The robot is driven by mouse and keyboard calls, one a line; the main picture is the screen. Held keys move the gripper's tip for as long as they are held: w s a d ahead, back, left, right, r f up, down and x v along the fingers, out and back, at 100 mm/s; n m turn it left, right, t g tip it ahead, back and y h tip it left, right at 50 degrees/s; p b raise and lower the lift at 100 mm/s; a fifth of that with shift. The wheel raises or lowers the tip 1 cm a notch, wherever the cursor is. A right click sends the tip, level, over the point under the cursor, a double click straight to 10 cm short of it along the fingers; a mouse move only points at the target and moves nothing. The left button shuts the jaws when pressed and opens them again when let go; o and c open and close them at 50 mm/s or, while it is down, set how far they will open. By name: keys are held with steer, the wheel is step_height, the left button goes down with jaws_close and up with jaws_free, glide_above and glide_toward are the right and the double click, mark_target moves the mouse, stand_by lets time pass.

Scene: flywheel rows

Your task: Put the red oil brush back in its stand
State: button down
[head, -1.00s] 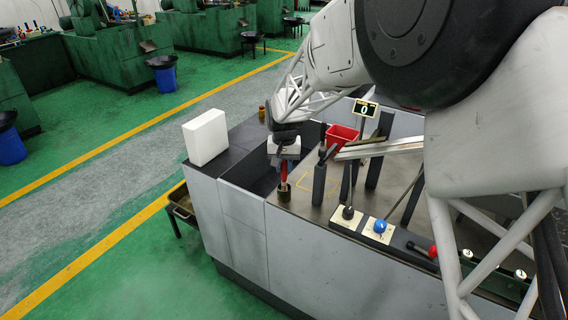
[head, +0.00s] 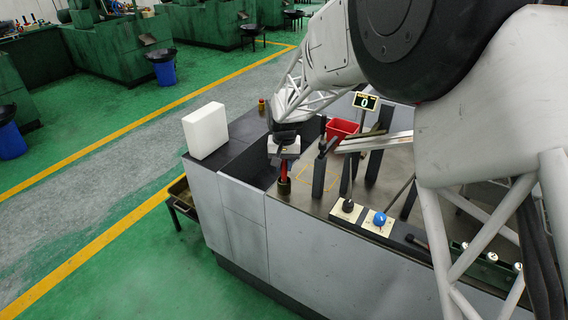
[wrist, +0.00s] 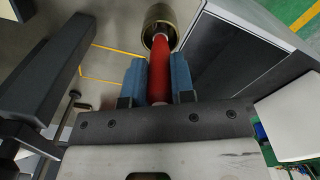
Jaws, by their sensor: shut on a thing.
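My gripper (head: 284,154) points down over the near left part of the metal counter. In the wrist view its two blue-grey fingers (wrist: 160,80) are shut on the red oil brush (wrist: 160,66), one on each side of the handle. The brush (head: 284,171) hangs roughly upright below the gripper. Its stand looks like a small brass-brown cup (head: 284,187), seen also in the wrist view (wrist: 154,14). The brush's lower end overlaps the cup's mouth; I cannot tell how deep it sits. The bristles are hidden.
Dark upright posts (head: 319,176) stand close to the right of the gripper. A red bin (head: 341,129) lies behind them. A white block (head: 205,131) stands on the left ledge. A black knob (head: 347,206) and a blue knob (head: 380,219) line the front edge.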

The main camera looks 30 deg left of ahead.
steer(key=c, duration=0.9)
jaws_free()
steer(key=shift+r, duration=3.95)
